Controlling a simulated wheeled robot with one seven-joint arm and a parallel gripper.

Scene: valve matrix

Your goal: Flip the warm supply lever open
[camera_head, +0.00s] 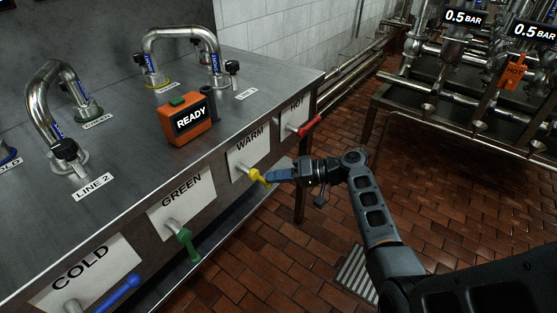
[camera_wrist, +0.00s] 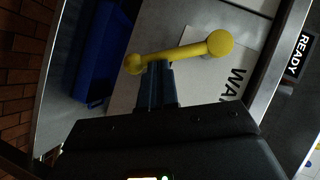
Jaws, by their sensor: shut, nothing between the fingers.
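The warm supply lever (camera_head: 255,176) is yellow and sits on a short pipe stub below the WARM label (camera_head: 249,146) on the bench's front. In the wrist view the lever (camera_wrist: 180,53) is a yellow bar with a large round end at right and a smaller round end at left. My gripper (camera_head: 272,175), with blue fingers, is at the lever from the right and hides part of it in the head view. In the wrist view my fingers (camera_wrist: 156,72) are shut and empty, their tips against or just beside the bar; I cannot tell whether they touch.
The red HOT lever (camera_head: 310,126) is just behind my gripper. The green lever (camera_head: 188,245) and blue COLD lever (camera_head: 118,293) are nearer along the bench front. An orange READY box (camera_head: 193,121) stands on the bench. Open brick floor (camera_head: 265,250) lies right of the bench.

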